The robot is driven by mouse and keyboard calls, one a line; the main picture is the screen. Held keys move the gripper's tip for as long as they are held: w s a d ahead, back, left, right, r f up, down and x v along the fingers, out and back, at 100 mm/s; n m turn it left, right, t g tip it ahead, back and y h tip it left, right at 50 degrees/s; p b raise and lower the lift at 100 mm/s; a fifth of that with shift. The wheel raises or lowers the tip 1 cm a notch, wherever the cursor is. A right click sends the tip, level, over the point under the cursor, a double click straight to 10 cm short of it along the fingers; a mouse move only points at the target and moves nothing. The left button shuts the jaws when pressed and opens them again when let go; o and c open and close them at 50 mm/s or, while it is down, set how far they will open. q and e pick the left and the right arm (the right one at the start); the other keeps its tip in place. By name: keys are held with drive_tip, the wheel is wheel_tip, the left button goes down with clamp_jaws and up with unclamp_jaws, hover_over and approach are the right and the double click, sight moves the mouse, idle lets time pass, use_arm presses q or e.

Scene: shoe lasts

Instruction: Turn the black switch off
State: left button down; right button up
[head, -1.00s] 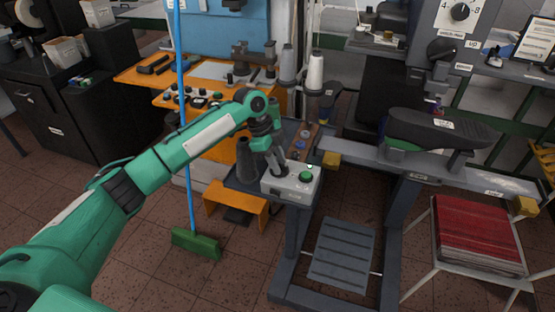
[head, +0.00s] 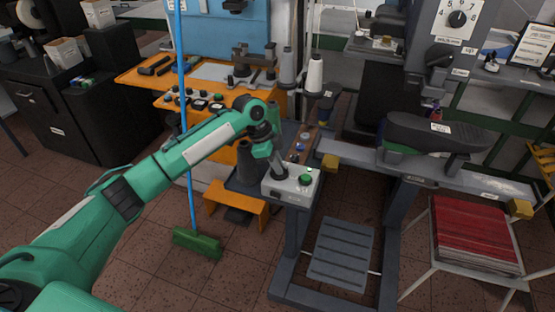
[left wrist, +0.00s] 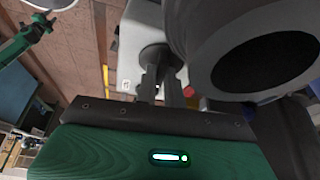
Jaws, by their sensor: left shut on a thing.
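The black switch (left wrist: 157,55) is on top of a pale grey control box (head: 291,187), left of a green button (head: 305,180). My left gripper (head: 279,173) points down at the switch from above. In the left wrist view its two fingers (left wrist: 163,88) are shut on the switch, with the dark round base showing beyond the fingertips. The fingers hide most of the switch handle, so its setting cannot be read. A green arm with a dark gripper (left wrist: 42,22), seemingly my right one, shows small at the left wrist view's upper left; its jaws are unclear.
A dark cone (head: 246,160) stands close left of the box; a large grey round end with a dark opening (left wrist: 265,65) fills the wrist view's right. An orange bench (head: 140,75) is behind. A blue-handled green broom (head: 197,243) stands to the left.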

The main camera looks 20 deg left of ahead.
use_arm(q)
drive_tip(key=n+t+y+p, duration=0.1)
drive_tip(key=n+p, duration=0.3)
drive_tip(key=p, duration=0.1)
drive_tip(key=n+t+y+p, duration=0.1)
drive_tip(key=n+p, duration=0.3)
drive_tip(key=p, duration=0.2)
drive_tip(key=n+t+y+p, duration=0.1)
drive_tip(key=n+p, duration=0.4)
drive_tip(key=shift+s+d+r+t+p, duration=0.25)
drive_tip(key=shift+s+d+t+p, duration=0.05)
drive_tip(key=shift+t+p, duration=0.1)
drive_tip(key=shift+f+n+y+p, duration=0.15)
drive_tip(key=shift+n+y+p, duration=0.45)
drive_tip(key=shift+n+p, duration=0.75)
drive_tip(key=shift+n, duration=0.35)
drive_tip(key=c, duration=1.5)
unclamp_jaws()
drive_tip(key=shift+f, duration=0.1)
drive_tip(key=b+v, duration=0.4)
drive_tip(key=v, duration=1)
